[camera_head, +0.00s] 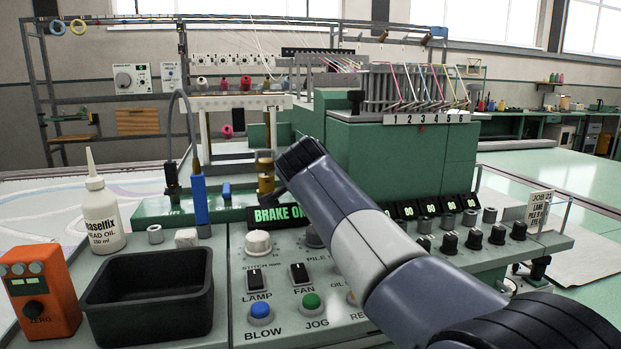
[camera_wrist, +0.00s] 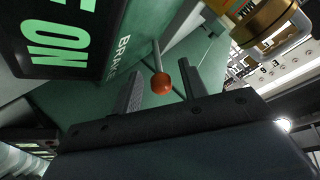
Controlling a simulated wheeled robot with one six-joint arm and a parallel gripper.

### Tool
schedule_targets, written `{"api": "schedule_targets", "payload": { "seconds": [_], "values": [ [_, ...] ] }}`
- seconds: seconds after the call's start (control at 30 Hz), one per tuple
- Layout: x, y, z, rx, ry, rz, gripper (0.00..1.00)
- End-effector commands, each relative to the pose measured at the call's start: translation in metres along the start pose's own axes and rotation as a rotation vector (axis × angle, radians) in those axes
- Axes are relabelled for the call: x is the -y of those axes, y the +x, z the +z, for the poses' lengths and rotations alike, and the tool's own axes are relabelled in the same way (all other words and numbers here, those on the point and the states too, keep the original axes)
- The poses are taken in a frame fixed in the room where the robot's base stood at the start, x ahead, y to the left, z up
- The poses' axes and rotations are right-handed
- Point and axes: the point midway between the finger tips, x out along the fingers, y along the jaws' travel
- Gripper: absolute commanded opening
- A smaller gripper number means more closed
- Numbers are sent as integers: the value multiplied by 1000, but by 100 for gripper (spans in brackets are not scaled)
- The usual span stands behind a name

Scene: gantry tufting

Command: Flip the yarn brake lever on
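The yarn brake lever shows in the wrist view as a thin metal rod ending in an orange ball knob (camera_wrist: 161,83). It stands out from a green housing marked with "BRAKE" lettering. My gripper (camera_wrist: 162,68) is open, one dark finger on each side of the knob, with visible gaps. I cannot tell the depth between knob and fingers. The lit display (camera_head: 280,214) reads "BRAKE ON" in the head view; part of it fills the upper left of the wrist view. In the head view my arm hides the lever and my fingers.
A brass cylinder (camera_wrist: 266,26) is close by at the upper right of the wrist view. The console (camera_head: 270,290) has knobs, switches and buttons. A black tray (camera_head: 150,305), a white oil bottle (camera_head: 103,222) and an orange box (camera_head: 40,290) stand at left.

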Motion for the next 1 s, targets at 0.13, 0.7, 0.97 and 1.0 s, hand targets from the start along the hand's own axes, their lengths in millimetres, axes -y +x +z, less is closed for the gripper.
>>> {"api": "schedule_targets", "payload": {
  "seconds": [0.13,0.7,0.97,1.0],
  "values": [
    [0,0,0,-1,0,-1,41],
    [1,-82,0,0,0,-4,41],
    [0,-107,0,0,-1,-1,41],
    [0,-108,0,0,-1,-1,41]
  ]
}}
